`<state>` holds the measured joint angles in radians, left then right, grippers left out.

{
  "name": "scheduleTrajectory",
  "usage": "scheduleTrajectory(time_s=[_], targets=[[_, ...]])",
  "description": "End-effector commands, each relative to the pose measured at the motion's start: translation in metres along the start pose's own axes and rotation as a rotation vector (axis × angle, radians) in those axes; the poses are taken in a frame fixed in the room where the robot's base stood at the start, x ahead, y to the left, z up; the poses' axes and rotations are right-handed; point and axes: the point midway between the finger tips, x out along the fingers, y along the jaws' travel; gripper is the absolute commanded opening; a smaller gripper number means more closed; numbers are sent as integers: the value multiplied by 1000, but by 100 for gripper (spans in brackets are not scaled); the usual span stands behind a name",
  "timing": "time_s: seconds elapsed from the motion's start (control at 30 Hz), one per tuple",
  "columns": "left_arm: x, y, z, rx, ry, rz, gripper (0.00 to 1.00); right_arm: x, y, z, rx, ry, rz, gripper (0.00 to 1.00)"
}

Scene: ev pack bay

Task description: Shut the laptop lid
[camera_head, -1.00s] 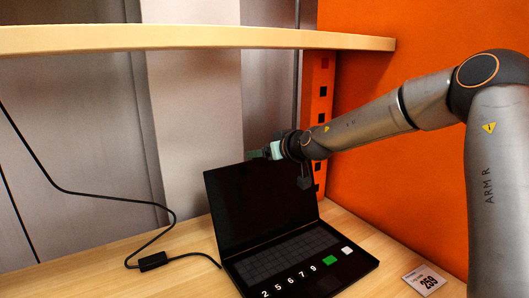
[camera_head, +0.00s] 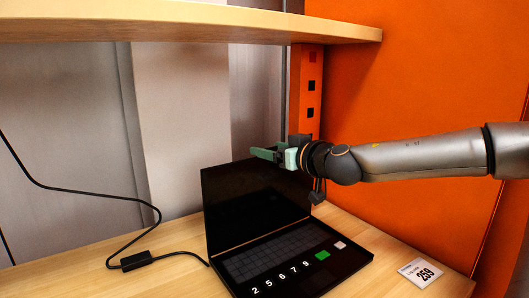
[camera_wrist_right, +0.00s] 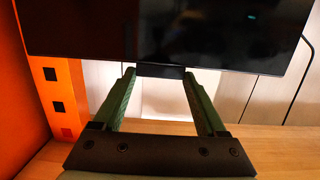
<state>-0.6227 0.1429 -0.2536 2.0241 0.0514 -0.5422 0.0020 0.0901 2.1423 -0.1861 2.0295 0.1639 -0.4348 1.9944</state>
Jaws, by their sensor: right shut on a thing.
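The black laptop stands open on the wooden surface, its lid (camera_head: 245,200) raised and tilted back, its keyboard base (camera_head: 285,262) flat. My right gripper (camera_head: 265,153) is at the top edge of the lid. In the right wrist view its two green fingers (camera_wrist_right: 158,75) lie on either side of a small dark tab (camera_wrist_right: 160,71) on the lid's edge, and the gripper is shut on it. The dark screen (camera_wrist_right: 200,30) fills the top of that view. In the head view the fingers partly hide the contact. My left gripper is not in view.
A wooden shelf (camera_head: 190,24) runs above the laptop. An orange wall (camera_head: 420,90) and a post with square holes (camera_head: 306,85) stand at the right. A cable with a black block (camera_head: 136,261) lies left of the laptop.

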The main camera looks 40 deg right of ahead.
Motion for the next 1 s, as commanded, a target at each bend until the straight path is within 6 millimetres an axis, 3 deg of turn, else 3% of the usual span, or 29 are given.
scheduleTrajectory(time_s=[0.5,1.0], targets=[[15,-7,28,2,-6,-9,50,-39,-3,19,0,120,-10,0],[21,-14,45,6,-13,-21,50,-59,-3,30,2,109,-10,0]])
